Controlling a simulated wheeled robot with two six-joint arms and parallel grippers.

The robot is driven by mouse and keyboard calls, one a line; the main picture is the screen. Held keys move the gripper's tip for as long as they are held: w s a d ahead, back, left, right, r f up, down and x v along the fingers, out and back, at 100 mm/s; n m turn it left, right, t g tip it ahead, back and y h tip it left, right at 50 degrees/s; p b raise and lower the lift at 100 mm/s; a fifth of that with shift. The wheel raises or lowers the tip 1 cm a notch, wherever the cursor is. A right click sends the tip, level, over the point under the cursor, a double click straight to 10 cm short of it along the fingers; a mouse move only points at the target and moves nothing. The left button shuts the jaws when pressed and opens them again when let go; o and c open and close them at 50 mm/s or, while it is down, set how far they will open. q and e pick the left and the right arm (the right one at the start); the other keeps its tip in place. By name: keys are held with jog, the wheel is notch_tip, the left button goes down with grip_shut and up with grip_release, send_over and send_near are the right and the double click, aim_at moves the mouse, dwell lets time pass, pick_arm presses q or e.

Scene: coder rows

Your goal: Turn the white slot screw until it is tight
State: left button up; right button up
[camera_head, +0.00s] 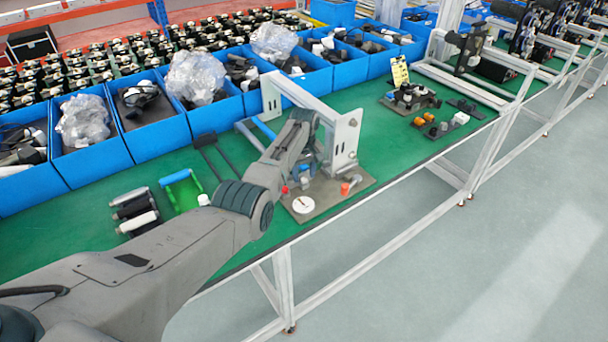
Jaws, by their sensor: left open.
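The white slot screw (303,204) shows as a round white disc with a dark slot, lying flat at the front left of a grey-brown base plate (328,207). My left arm reaches in from the left, and its gripper (306,174) hangs low over the plate, behind the white disc in the picture and apart from it. The left gripper is open; its fingers are small and partly hidden by my own arm and the fixture. My right gripper is out of view.
A white metal frame (345,142) stands right behind the gripper. Small red and grey parts sit on the plate. Tools (134,210) and a green-and-blue holder (182,190) lie at the left. Blue bins (160,136) line the back.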

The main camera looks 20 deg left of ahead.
aim_at(304, 179)
pick_arm(q)
notch_tip(304, 179, up, 10)
jog(key=b, duration=0.1)
jog(key=shift+b, duration=0.4)
jog(key=shift+f, duration=0.1)
